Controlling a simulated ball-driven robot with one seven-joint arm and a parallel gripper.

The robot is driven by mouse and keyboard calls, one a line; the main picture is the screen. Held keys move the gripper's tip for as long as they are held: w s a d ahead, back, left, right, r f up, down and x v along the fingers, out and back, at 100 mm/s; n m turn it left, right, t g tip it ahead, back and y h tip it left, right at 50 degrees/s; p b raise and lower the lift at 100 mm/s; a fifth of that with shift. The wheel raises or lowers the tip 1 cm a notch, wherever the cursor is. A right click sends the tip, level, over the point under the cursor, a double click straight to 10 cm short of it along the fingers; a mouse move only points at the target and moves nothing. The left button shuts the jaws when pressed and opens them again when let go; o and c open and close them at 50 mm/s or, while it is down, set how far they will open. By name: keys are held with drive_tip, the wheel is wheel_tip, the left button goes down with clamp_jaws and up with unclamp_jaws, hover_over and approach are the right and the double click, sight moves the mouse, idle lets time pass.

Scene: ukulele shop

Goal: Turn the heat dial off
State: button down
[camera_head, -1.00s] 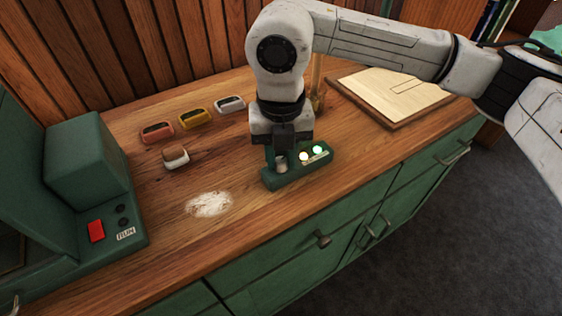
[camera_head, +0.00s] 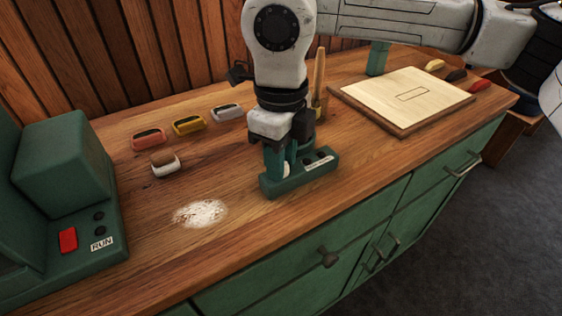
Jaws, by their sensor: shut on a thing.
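A small green control box (camera_head: 312,178) stands on the wooden bench near its front edge. Its pale dial (camera_head: 287,170) is at the left end, mostly hidden by my gripper. My gripper (camera_head: 281,165) points straight down and is shut on the dial. Two indicator lamps (camera_head: 315,156) on the right part of the box are dark. A pale label strip runs along the box in front of them.
A brush block (camera_head: 165,165) and several coloured trays (camera_head: 188,125) lie at the left. A patch of white dust (camera_head: 200,213) is in front of them. A green machine (camera_head: 65,180) marked RUN stands far left. A board with a pale sheet (camera_head: 405,95) lies right.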

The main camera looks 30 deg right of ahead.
drive_tip(key=shift+n+b, duration=0.4)
drive_tip(key=shift+n, duration=1.2)
drive_tip(key=c, duration=0.9)
unclamp_jaws()
drive_tip(key=shift+o, duration=0.2)
wheel_tip(320, 180, up, 11)
drive_tip(key=p, duration=0.1)
drive_tip(key=shift+f, duration=0.1)
